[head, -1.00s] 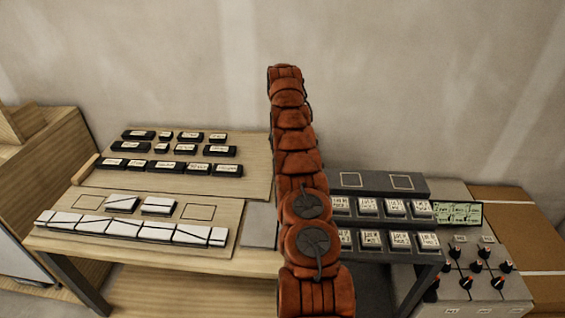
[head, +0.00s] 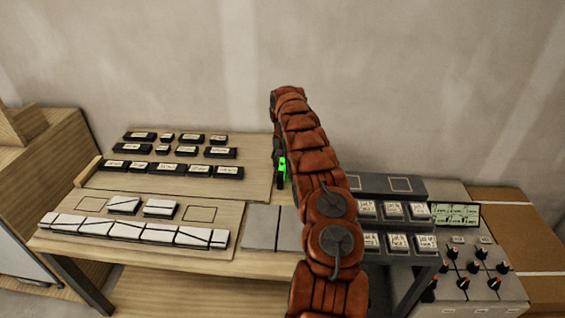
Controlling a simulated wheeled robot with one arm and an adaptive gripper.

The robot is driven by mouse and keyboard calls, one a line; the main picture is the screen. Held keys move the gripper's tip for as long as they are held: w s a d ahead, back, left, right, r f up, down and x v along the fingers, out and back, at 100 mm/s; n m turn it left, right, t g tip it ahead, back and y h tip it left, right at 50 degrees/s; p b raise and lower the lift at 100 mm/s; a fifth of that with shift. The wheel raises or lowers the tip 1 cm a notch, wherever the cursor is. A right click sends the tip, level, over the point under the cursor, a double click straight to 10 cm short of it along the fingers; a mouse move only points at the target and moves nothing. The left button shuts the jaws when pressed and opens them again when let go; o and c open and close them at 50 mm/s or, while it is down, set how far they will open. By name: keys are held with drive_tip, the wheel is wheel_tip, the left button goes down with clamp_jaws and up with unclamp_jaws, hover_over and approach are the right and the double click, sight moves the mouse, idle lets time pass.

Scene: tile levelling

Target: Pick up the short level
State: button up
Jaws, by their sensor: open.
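I cannot single out the short level. Several black labelled blocks (head: 172,167) of differing lengths lie in rows on the tilted wooden board (head: 245,170) at the left; their labels are too small to read. My gripper (head: 280,180) shows only partly, as a dark shape with a bright green spot, beside the right edge of that board. My orange-sleeved arm hides most of it and what lies behind. It is open, and I see nothing held in it.
White tiles with dark lines (head: 130,230) lie on a lower board at the front left. Grey plates (head: 262,228) lie right of it. A dark rack of labelled white blocks (head: 395,210) and a panel of knobs (head: 475,268) stand at the right.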

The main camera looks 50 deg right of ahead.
drive_tip(key=shift+f, duration=0.1)
drive_tip(key=c, duration=1)
